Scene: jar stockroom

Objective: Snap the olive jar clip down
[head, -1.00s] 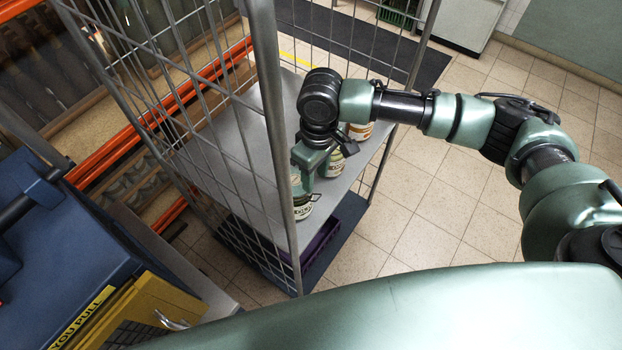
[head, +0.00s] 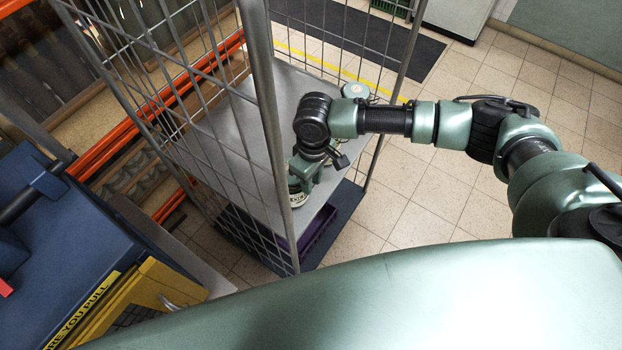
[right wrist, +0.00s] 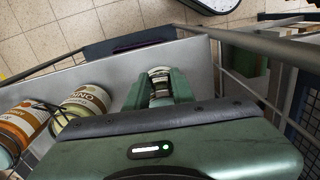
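My right gripper (head: 300,178) is low over the near end of the grey cage shelf in the head view, at a jar (head: 298,197) whose lower part shows below it. In the right wrist view its two green fingers (right wrist: 161,88) stand apart, one on each side of a small jar (right wrist: 160,82) with a pale label. I cannot read that label or see the jar's clip, so I cannot tell whether it is the olive jar. The right wrist view also shows a jar with a cream and olive-green label (right wrist: 88,103). My left gripper is out of view.
The wire cage's post (head: 268,110) and mesh stand close left of my right gripper. A purple crate (head: 318,228) sits below the shelf. Tiled floor is clear at right.

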